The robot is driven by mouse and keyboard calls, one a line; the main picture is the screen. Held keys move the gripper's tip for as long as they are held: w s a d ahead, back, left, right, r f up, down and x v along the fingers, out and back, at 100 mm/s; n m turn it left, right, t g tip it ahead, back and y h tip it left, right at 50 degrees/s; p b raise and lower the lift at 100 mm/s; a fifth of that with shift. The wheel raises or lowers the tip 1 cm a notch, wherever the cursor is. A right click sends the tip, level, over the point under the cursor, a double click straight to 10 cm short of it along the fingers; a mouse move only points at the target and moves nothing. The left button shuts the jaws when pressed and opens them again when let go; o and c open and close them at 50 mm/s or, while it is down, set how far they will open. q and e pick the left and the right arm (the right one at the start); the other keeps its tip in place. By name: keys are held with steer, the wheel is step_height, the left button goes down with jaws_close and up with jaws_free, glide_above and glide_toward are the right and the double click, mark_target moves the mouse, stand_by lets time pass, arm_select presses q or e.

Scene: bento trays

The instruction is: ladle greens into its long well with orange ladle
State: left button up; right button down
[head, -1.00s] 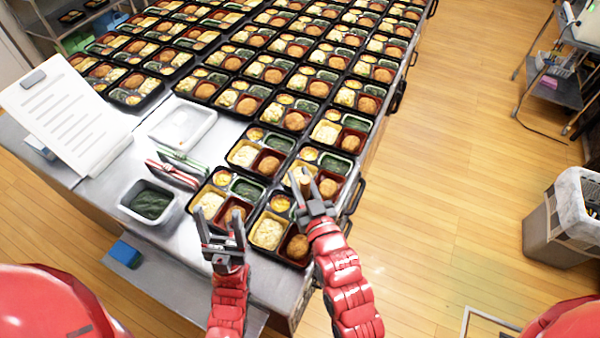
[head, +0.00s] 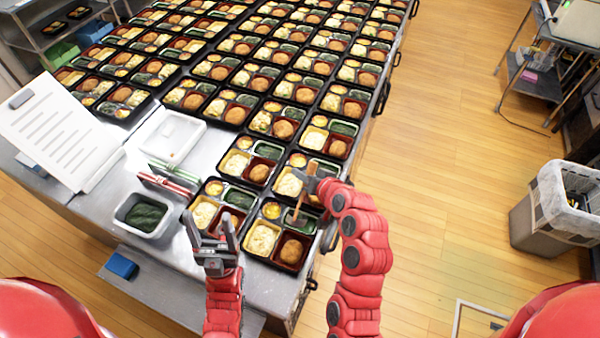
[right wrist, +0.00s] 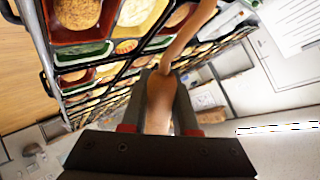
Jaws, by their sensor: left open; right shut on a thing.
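My right gripper (head: 314,183) is shut on the handle of the orange ladle (head: 298,206). The ladle slants down to the nearest tray (head: 275,262), its head at the long well (head: 307,224). Dark green shows around the head, but I cannot tell whether the head touches the well or still holds greens. The ladle's handle (right wrist: 160,100) also shows between the fingers in the right wrist view; its head is out of sight there. The tub of greens (head: 121,213) stands left of the trays. My left gripper (head: 214,233) is open and empty, beside the nearest tray's left edge.
Rows of filled bento trays (head: 253,183) cover the table behind. Red and green utensils (head: 168,184), an empty white tray (head: 173,136) and a white lined board (head: 60,130) lie at the left. A bin (head: 532,225) stands on the floor at the right.

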steer(key=shift+w+d+f+m+g+y+b, duration=0.25)
steer(key=shift+w+f+m+g, duration=0.2)
steer(key=shift+f+g, duration=0.35)
steer(key=shift+w+d+f+m+g+y+b, duration=0.15)
steer(key=shift+w+f+m+g+b, duration=0.35)
steer(key=shift+f, duration=0.45)
steer(key=shift+w+d+f+m+g+y+b, duration=0.15)
steer(key=shift+w+f+m+g+y, duration=0.2)
steer(key=shift+f+g, duration=0.5)
steer(key=shift+w+h, duration=0.1)
steer(key=shift+h, duration=0.15)
